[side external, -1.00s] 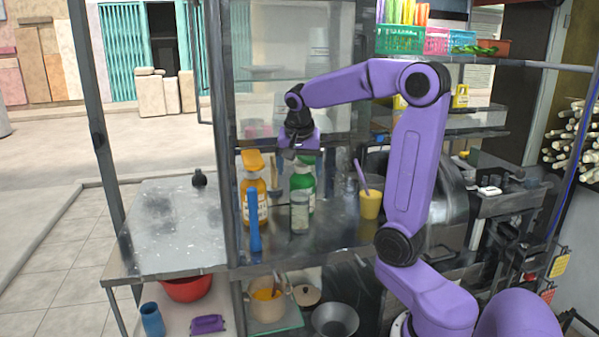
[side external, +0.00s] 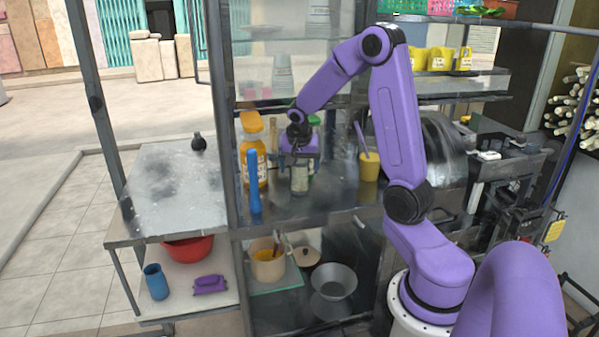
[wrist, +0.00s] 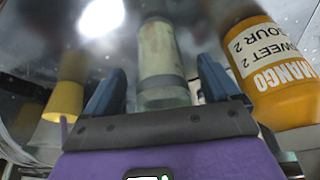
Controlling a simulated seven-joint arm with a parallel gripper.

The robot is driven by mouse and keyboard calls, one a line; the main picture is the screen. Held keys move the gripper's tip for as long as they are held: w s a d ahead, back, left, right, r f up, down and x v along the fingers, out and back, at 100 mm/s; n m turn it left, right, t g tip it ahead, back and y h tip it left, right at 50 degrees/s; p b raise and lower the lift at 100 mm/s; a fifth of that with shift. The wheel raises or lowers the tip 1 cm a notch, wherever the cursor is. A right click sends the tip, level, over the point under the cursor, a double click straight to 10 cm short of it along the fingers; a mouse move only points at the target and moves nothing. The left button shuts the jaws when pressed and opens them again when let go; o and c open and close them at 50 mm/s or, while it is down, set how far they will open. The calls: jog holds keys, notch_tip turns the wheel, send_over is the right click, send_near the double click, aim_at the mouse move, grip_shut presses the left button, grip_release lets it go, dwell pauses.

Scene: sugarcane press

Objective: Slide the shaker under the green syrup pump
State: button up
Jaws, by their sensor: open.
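The shaker (side external: 299,182) is a small clear jar with a pale band, upright on the counter. In the wrist view the shaker (wrist: 158,50) stands between my two blue fingers, with a gap on each side. My gripper (side external: 298,166) is open and low around its upper part; it also shows in the wrist view (wrist: 161,72). The green syrup pump (side external: 315,121) is behind my gripper in the side view. Only a bit of its green top shows clearly; its body and spout are mostly hidden.
An orange mango bottle (side external: 252,140) and an upright blue stick-like object (side external: 254,183) stand to the left. A yellow cup (side external: 369,167) with a purple straw is on the right. Bare counter (side external: 335,205) lies in front and to the right.

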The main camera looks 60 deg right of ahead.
jog(key=shift+x, duration=1.4)
jog(key=c, duration=1.4)
jog(key=shift+s+d, duration=0.5)
jog(key=shift+s, duration=0.35)
jog(key=shift+s+d, duration=0.45)
jog(key=shift+s, duration=0.35)
jog(key=o, duration=1.5)
jog(key=shift+c, duration=0.2)
